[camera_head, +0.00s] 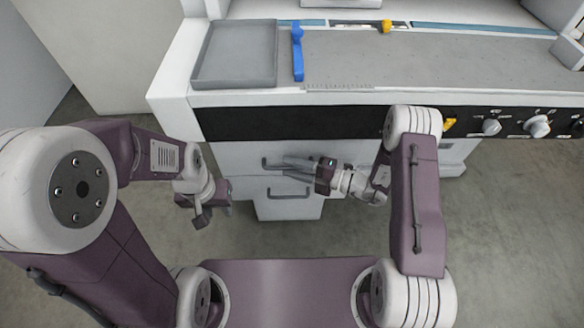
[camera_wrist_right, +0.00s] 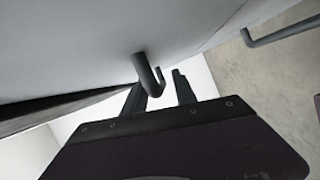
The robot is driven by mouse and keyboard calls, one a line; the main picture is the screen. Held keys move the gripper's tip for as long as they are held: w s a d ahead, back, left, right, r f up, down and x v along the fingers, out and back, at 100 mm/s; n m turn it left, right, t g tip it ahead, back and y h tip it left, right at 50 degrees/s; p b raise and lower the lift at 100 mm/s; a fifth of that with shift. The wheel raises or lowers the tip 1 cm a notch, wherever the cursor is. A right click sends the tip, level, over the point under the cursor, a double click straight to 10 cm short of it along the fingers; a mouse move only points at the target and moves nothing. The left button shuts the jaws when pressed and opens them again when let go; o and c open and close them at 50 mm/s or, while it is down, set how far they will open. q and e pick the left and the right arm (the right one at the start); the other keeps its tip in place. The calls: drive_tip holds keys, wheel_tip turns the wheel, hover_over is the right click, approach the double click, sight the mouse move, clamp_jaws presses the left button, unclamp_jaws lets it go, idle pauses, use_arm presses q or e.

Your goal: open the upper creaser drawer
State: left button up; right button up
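The upper creaser drawer (camera_head: 236,160) is a light front below the machine's black panel. Its grey bar handle (camera_head: 265,163) is partly hidden behind my right gripper. In the right wrist view the hooked handle (camera_wrist_right: 150,76) shows close to the fingertips. My right gripper (camera_head: 288,165) points left at this handle; in the wrist view (camera_wrist_right: 160,88) its two fingers stand apart, with the handle's bend overlapping the gap. I cannot tell whether they touch it. My left gripper (camera_head: 206,208) hangs left of the drawers, apart from them; its finger opening is unclear.
A lower handle (camera_head: 290,195) sits on the front beneath, and also shows in the wrist view (camera_wrist_right: 280,30). The black panel (camera_head: 290,123) with knobs (camera_head: 537,126) runs above. A grey tray (camera_head: 236,55) lies on top. The floor (camera_head: 260,240) before the drawers looks clear.

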clamp_jaws()
idle(1.3)
